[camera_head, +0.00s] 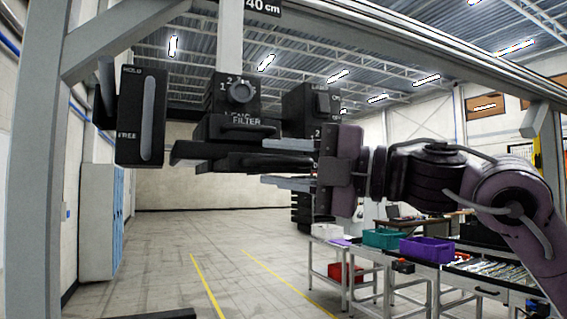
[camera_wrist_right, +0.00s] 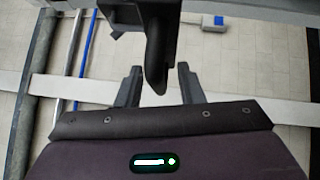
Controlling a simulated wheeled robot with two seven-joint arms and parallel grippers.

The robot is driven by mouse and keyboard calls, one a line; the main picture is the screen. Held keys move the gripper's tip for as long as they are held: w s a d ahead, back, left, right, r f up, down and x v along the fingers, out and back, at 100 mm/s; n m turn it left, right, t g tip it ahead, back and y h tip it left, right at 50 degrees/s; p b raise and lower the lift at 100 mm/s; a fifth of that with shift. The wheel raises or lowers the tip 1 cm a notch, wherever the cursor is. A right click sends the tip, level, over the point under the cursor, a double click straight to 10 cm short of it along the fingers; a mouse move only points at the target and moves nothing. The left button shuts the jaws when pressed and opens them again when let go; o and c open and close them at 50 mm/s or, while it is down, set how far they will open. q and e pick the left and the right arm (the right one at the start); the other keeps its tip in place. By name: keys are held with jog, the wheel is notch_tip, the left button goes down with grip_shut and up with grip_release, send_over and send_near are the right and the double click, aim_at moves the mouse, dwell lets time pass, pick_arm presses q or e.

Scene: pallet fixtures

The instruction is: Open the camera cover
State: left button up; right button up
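A black camera unit (camera_head: 232,95) with a dial and the word FILTER hangs from the overhead frame. Flat black plates (camera_head: 205,150) jut out under it; one may be the cover, but I cannot tell which, nor whether it is open. My right gripper (camera_head: 264,163) reaches in from the right, its two pale fingers apart, one above and one below the end of the dark plates. In the right wrist view, a black curved tab (camera_wrist_right: 156,55) hangs between the two open fingers (camera_wrist_right: 158,86), with visible gaps on both sides. My left gripper is not in view.
A black HOLD/FREE panel (camera_head: 141,115) hangs at left and an ON switch box (camera_head: 312,105) at right, both close to the camera unit. A grey frame post (camera_head: 33,180) stands at the left. Benches with coloured bins (camera_head: 427,249) stand back right. The floor in between is clear.

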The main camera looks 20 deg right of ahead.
jog(key=shift+d, duration=0.15)
jog(key=shift+s+d+f, duration=0.1)
jog(key=shift+s+d, duration=0.1)
jog(key=shift+d, duration=0.05)
jog(key=r+b+v, duration=0.1)
jog(key=b+v, duration=0.2)
jog(key=v, duration=0.4)
jog(key=shift+f, duration=0.45)
jog(key=shift+a, duration=0.15)
